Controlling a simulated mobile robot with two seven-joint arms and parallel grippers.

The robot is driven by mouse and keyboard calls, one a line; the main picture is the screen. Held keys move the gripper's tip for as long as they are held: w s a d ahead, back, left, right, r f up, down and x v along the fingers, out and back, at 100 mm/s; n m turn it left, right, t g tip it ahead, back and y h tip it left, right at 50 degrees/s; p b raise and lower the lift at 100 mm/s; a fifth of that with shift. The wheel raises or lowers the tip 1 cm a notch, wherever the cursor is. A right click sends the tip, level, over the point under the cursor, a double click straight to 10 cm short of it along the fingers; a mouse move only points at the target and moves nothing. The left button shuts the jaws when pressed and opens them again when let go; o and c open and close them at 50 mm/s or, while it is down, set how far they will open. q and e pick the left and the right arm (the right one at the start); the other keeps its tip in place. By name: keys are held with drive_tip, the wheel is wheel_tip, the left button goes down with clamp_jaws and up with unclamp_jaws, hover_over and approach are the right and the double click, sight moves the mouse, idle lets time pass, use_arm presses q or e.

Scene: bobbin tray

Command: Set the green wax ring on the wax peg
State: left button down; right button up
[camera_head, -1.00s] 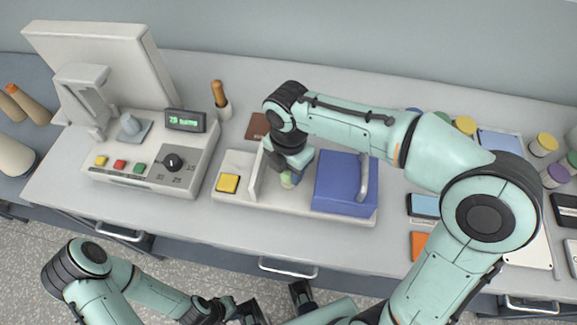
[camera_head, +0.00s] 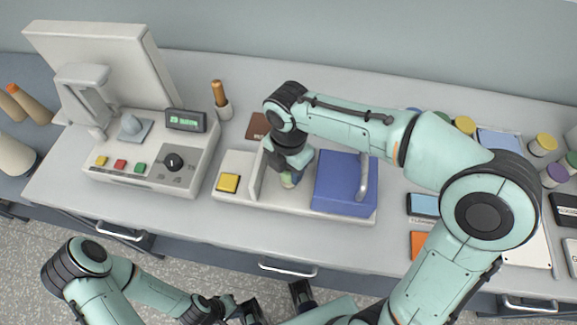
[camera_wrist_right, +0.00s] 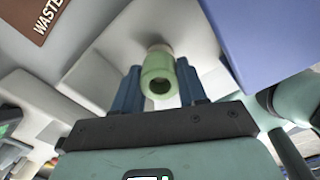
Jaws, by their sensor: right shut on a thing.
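The green wax ring (camera_wrist_right: 158,72) is between the blue fingers of my right gripper (camera_wrist_right: 160,88), which is shut on it; its hole faces the wrist camera. A pale stub (camera_wrist_right: 160,47), likely the wax peg, shows just beyond the ring; I cannot tell whether the ring is around it or only in line with it. In the head view my right gripper (camera_head: 290,180) is low over the white base, between an upright white plate and a blue block, and mostly hides the ring. My left gripper (camera_head: 243,308) is at the bottom edge, its jaws unclear.
The blue block (camera_head: 337,187) with a grey handle stands close right of my right gripper. The white plate (camera_head: 256,172) and a yellow button (camera_head: 228,183) are to its left. A control box with a display (camera_head: 186,121) stands further left. A brown waste mat (camera_head: 257,126) lies behind.

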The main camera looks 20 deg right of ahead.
drive_tip(key=shift+f+b, duration=0.65)
drive_tip(key=shift+f, duration=0.4)
drive_tip(key=o, duration=1.1)
drive_tip(key=shift+r, duration=0.15)
wheel_tip(320, 180, up, 13)
drive_tip(key=p, duration=0.2)
drive_tip(key=shift+p, duration=0.35)
